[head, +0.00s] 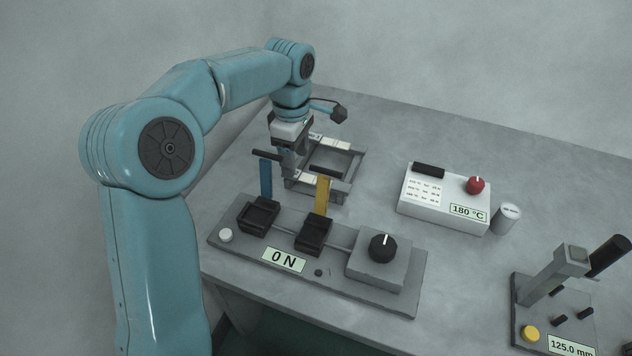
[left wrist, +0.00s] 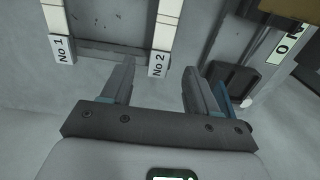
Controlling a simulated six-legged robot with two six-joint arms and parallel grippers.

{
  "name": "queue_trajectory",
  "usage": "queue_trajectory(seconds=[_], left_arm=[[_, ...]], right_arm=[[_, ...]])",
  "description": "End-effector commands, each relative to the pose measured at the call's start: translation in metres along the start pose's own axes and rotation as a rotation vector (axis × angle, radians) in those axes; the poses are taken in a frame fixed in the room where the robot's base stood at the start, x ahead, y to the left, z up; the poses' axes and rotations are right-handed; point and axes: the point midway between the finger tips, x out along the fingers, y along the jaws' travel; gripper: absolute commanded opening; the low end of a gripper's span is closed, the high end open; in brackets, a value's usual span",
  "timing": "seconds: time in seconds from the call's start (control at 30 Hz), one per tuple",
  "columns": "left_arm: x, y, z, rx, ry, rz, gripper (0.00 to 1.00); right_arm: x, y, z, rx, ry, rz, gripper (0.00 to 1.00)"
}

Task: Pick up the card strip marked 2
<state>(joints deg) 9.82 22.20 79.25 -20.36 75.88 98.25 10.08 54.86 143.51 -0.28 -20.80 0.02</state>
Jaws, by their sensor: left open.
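The card strip marked 2 (left wrist: 168,22) is a pale strip with a "No 2" end label, lying on a dark rack in the left wrist view. In the head view a pale strip, apparently this one (head: 307,178), lies on the rack's near side, beside my left gripper (head: 291,168). My left gripper is open and empty. The height gap cannot be told. My right gripper is not in view.
A strip marked No 1 (left wrist: 56,20) lies left on the same rack (head: 345,160). The "0 N" device (head: 395,292) with blue and yellow uprights stands close in front. A "180 °C" box (head: 420,205) and a small cylinder (head: 506,217) are to the right. The table's back is clear.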

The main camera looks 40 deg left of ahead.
Motion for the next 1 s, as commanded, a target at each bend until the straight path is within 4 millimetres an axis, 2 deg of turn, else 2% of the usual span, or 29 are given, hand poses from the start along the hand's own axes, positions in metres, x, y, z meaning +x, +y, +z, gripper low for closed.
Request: queue_trajectory(seconds=[0.03,0.2,0.47,0.57,0.6,0.67,1.0], left_arm=[[0.012,-0.001,0.0,0.0,0.0,-0.003,0.6],[0.033,0.0,0.0,0.0,0.0,-0.001,0.6],[0.035,0.0,0.0,0.0,0.0,0.0,0.6],[0.035,0.0,0.0,0.0,0.0,0.0,0.3],[0.035,0.0,0.0,0.0,0.0,0.0,0.17],[0.035,0.0,0.0,0.0,0.0,0.0,0.0],[0.032,0.0,0.0,0.0,0.0,0.001,0.0]], right_arm=[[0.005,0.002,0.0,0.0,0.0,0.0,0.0],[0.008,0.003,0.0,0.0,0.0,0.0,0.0],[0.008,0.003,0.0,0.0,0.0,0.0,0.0],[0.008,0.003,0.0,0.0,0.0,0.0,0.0],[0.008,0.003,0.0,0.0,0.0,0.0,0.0],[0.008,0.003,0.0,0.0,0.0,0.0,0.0],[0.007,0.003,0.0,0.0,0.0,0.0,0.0]])
